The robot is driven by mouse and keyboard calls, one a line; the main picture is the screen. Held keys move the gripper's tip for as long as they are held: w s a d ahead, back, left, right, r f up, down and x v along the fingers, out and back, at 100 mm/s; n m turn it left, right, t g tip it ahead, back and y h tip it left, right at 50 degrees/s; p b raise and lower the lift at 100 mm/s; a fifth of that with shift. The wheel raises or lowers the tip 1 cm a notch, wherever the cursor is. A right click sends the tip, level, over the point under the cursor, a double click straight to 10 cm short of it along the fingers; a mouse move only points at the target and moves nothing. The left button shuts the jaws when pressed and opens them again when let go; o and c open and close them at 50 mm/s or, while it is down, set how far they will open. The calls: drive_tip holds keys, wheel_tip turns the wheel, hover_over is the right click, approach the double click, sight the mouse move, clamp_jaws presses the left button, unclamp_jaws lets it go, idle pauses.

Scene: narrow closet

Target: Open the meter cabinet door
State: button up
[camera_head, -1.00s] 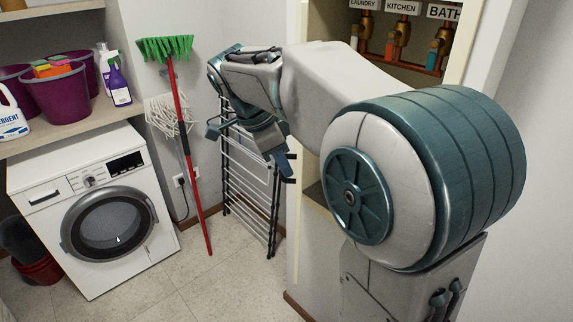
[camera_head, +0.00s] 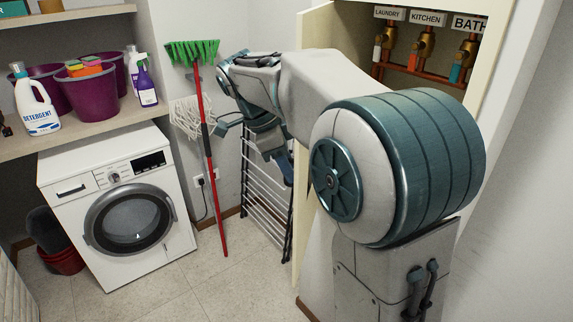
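The meter cabinet (camera_head: 408,78) stands open at the upper right, with its inside showing. Its cream door (camera_head: 316,32) is swung out on the left side of the opening. My arm hides much of the door, and I cannot see its handle. My gripper (camera_head: 254,150) is to the left of the door, in front of the drying rack. Its fingers are spread apart, with nothing seen between them. I cannot tell whether it touches the door.
Inside the cabinet are brass valves and copper pipes (camera_head: 430,77) under labels. A washing machine (camera_head: 118,205) is at left. The tiled floor (camera_head: 235,275) between is clear.

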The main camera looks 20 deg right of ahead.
drive_tip(key=shift+a, duration=0.1)
drive_tip(key=shift+a+r, duration=0.1)
drive_tip(key=shift+r, duration=0.05)
drive_tip(key=v, duration=1.3)
drive_tip(key=shift+r+p, duration=0.25)
drive_tip(key=shift+p, duration=0.05)
